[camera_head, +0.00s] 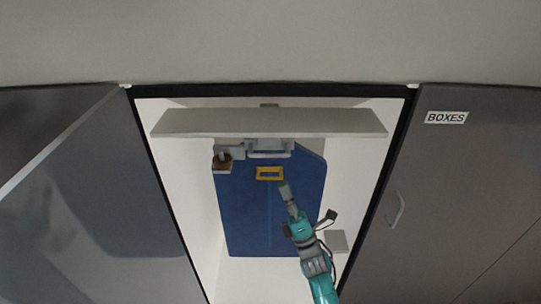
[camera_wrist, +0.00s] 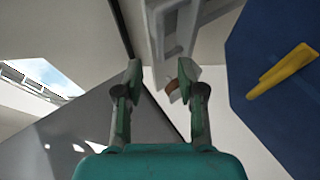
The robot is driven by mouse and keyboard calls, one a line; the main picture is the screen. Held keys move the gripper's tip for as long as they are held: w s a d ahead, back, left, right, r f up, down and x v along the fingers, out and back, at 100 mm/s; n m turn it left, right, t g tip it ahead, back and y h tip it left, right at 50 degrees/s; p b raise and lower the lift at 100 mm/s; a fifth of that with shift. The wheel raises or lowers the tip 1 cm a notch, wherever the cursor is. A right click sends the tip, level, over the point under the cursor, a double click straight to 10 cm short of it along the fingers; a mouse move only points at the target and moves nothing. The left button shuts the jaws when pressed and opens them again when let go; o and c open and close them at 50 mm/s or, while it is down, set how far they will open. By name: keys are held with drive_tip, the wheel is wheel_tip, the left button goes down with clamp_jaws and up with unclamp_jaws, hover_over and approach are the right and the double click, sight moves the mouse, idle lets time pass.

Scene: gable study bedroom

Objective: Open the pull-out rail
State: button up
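The pull-out rail (camera_head: 268,152) is a grey fitting with a loop-shaped handle under the shelf inside the open cupboard. In the wrist view its grey handle (camera_wrist: 181,32) shows at the top, beyond the fingertips and a little right of the gap. My gripper (camera_head: 285,187) is below and slightly right of the rail in the head view, in front of a blue panel (camera_head: 240,215). In the wrist view my gripper (camera_wrist: 159,76) has its two fingers spread with nothing between them. It looks apart from the handle, though the exact distance is unclear.
A yellow handle (camera_head: 269,173) is on the blue panel, close to my gripper. A small brown piece (camera_head: 222,162) hangs left of the rail. The white shelf (camera_head: 270,122) spans above. Cupboard doors flank the opening; the right one (camera_head: 450,190) bears a "BOXES" label.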

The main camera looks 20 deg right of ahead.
sight(271, 155)
drive_tip(key=x, duration=1)
drive_tip(key=shift+w+r, duration=0.15)
drive_tip(key=shift+r, duration=0.1)
clamp_jaws()
